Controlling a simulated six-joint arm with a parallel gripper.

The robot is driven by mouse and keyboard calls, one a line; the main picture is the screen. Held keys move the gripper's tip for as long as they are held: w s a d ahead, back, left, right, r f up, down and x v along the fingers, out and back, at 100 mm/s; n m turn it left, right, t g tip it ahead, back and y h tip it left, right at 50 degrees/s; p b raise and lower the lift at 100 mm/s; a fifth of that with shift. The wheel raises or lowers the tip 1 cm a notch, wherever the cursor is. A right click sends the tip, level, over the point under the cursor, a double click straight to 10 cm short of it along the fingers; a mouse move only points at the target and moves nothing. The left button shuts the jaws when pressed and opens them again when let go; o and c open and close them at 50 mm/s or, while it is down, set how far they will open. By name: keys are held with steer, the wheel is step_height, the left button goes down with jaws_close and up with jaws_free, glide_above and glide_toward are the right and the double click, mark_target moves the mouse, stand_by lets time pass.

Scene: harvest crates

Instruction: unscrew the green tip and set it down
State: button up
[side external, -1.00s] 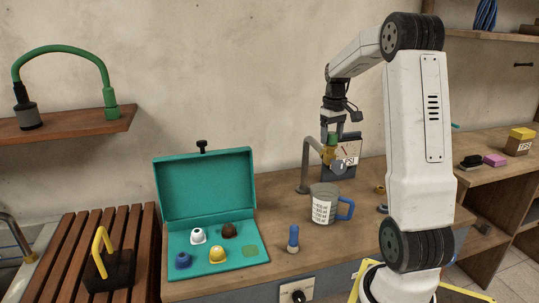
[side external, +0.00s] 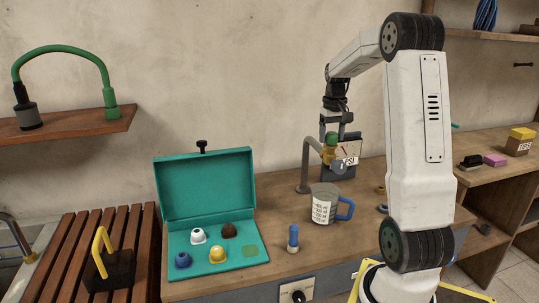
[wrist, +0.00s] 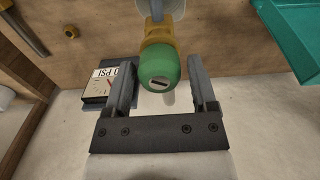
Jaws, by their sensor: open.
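The green tip (side external: 331,139) sits on the end of a brass fitting (side external: 329,156) on the bent grey spout (side external: 305,165). In the wrist view the rounded green tip (wrist: 160,68) has a dark slot on its face, with the brass fitting (wrist: 158,30) behind it. My gripper (side external: 333,133) is above the tip in the side view. In the wrist view my gripper (wrist: 163,80) is open, one finger on each side of the tip, with gaps on both sides. The teal case (side external: 205,187) stands open and holds white, brown, yellow and blue tips, beside a bare green square (side external: 250,251).
A grey measuring mug (side external: 322,205) with a blue handle stands below the spout. A PSI gauge (side external: 347,150) is close behind the fitting. A blue-topped peg (side external: 293,238) stands on the bench between case and mug. A slatted rack (side external: 70,250) lies left.

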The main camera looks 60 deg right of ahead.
steer(key=c, duration=0.7)
steer(key=shift+n, duration=0.9)
steer(key=shift+n, duration=0.8)
